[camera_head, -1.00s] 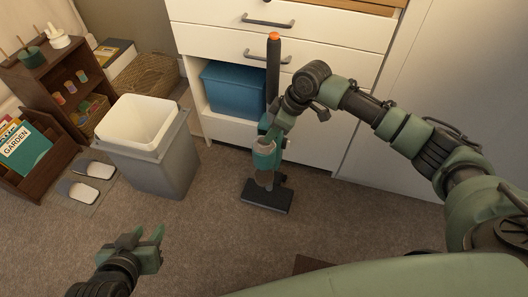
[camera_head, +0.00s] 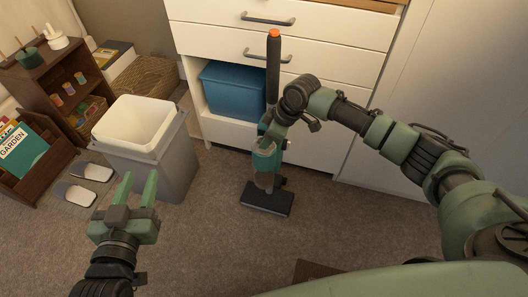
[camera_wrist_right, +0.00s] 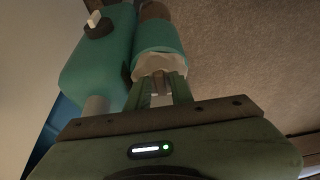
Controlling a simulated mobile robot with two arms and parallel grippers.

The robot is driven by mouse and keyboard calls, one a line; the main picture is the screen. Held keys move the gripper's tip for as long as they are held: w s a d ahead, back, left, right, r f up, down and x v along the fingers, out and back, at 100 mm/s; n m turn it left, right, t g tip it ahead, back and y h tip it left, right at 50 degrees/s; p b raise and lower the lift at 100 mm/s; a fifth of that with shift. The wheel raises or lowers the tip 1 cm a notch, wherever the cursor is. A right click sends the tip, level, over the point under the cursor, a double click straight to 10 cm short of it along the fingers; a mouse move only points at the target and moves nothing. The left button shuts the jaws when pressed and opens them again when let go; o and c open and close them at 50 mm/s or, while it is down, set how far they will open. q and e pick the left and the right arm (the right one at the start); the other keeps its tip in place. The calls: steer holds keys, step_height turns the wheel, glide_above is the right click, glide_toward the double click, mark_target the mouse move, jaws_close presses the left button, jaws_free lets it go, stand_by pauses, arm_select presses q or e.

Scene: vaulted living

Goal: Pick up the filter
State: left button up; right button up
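A stick vacuum stands upright in front of the white cabinet, with a teal body (camera_head: 267,158), a dark tube with an orange tip (camera_head: 273,62) and a black floor head (camera_head: 267,198). In the right wrist view, a pale, ridged part, seemingly the filter (camera_wrist_right: 160,62), sits at the end of a teal cylinder (camera_wrist_right: 160,36). My right gripper (camera_wrist_right: 160,85) is at this pale part, fingers close together; contact is unclear. In the head view my right gripper (camera_head: 271,140) partly covers the vacuum's body. My left gripper (camera_head: 138,188) is open and empty, far left of the vacuum.
A grey bin (camera_head: 150,155) with a white liner stands left of the vacuum. A blue box (camera_head: 234,90) sits in the cabinet's (camera_head: 320,60) open shelf. Slippers (camera_head: 92,171) and a brown shelf unit (camera_head: 62,75) are at far left. Carpet between bin and vacuum is clear.

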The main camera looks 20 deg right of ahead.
jaws_close()
stand_by(1.3)
